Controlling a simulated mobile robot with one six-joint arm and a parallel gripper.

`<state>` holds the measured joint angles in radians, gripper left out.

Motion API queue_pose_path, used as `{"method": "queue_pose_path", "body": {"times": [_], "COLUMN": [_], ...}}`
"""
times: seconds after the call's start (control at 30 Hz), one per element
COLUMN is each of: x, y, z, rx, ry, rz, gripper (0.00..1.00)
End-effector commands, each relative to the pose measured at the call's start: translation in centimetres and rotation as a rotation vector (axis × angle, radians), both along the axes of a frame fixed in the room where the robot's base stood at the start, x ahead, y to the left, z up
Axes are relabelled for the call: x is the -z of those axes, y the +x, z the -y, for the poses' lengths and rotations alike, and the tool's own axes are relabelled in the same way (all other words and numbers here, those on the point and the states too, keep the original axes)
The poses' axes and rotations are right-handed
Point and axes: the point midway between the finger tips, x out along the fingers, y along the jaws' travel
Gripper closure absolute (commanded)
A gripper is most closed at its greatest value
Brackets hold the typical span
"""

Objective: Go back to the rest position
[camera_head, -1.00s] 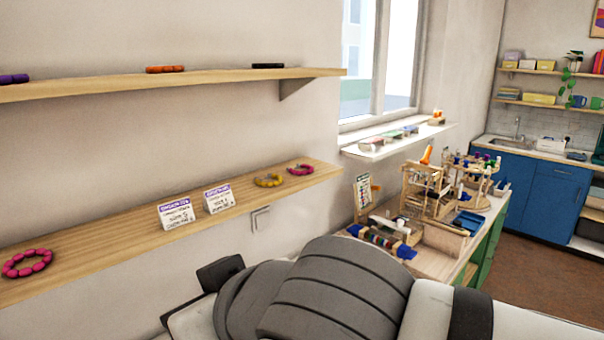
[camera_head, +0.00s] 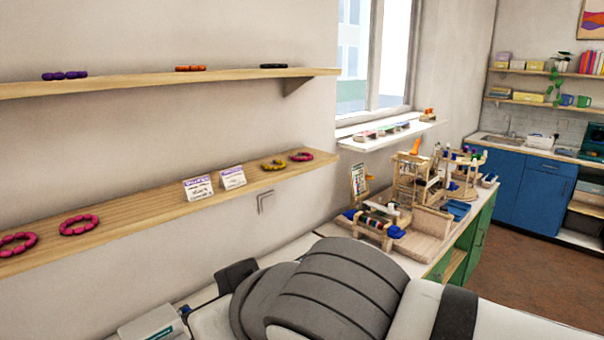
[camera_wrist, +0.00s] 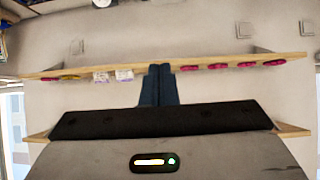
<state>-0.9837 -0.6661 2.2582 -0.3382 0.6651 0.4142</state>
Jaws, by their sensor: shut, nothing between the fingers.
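My gripper (camera_wrist: 160,70) shows in the wrist view as two dark fingers, shut together with nothing between them. The fingertips appear in front of the lower wooden shelf (camera_wrist: 215,62), between the two white cards (camera_wrist: 112,76) and a row of several pink bead rings (camera_wrist: 218,66). No contact with the shelf can be made out. In the head view my grey and white arm fills the bottom middle and right, and the gripper fingers do not show there.
A worktop (camera_head: 425,250) with wooden racks stands beyond my arm. A pale device (camera_head: 152,326) is at bottom left. Blue cabinets (camera_head: 535,190) stand far right; brown floor is clear before them.

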Motion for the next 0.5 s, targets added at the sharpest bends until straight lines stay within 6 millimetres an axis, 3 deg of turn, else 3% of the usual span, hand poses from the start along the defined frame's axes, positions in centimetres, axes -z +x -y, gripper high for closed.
{"method": "queue_pose_path", "body": {"times": [0.37, 0.5], "x": [5.1, 8.2], "y": [4.0, 5.6], "z": [4.8, 8.3], "rx": [0.179, 0.285], "ry": [-0.121, -0.182], "rz": [-0.110, -0.193], "gripper": [1.00, 1.00]}}
